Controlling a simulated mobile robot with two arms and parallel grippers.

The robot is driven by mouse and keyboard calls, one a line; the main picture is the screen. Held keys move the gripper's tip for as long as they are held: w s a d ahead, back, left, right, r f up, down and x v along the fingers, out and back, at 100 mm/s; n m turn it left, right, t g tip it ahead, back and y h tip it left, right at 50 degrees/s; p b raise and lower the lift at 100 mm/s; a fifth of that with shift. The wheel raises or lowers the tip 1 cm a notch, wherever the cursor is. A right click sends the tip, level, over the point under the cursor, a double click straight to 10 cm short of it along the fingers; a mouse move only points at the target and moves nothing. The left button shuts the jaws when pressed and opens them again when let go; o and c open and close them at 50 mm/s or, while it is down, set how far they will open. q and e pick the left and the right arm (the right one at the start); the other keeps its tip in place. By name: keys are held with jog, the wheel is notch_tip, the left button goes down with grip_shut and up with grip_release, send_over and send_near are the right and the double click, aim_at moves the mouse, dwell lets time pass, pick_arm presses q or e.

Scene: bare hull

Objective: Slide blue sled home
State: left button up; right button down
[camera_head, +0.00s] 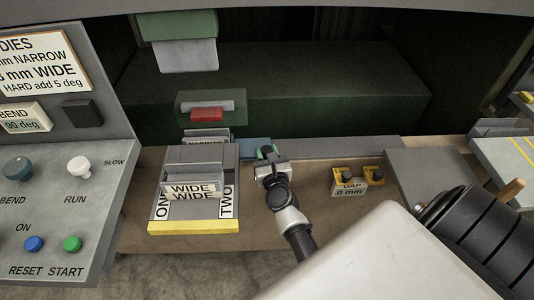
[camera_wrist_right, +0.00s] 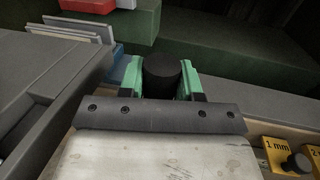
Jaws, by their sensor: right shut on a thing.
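The blue sled (camera_head: 253,147) shows as a blue block at the back of the bench, just behind my right gripper; only part of it is visible. My right gripper (camera_head: 267,154) is shut on a black round knob (camera_wrist_right: 161,74). Its green fingertips lie on both sides of the knob. What the knob is fixed to is hidden by the gripper. My left gripper is not in view.
A grey rack (camera_head: 230,212) with WIDE plates, marked ONE and TWO, stands left of my right gripper. A red block (camera_head: 207,115) sits behind it. Yellow gap tabs (camera_head: 373,175) are to the right. A control panel (camera_head: 60,215) fills the left.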

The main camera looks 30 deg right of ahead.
jog(key=shift+w+a, duration=0.1)
jog(key=shift+a, duration=0.05)
jog(key=c, duration=1.1)
grip_release()
jog(key=shift+o, duration=1.3)
jog(key=shift+a, duration=0.1)
jog(key=shift+o, duration=0.3)
jog(key=shift+a, duration=0.1)
jog(key=shift+s, duration=0.45)
jog(key=v, duration=0.6)
jog(key=shift+s+a+b, duration=0.2)
jog(key=shift+b, duration=0.1)
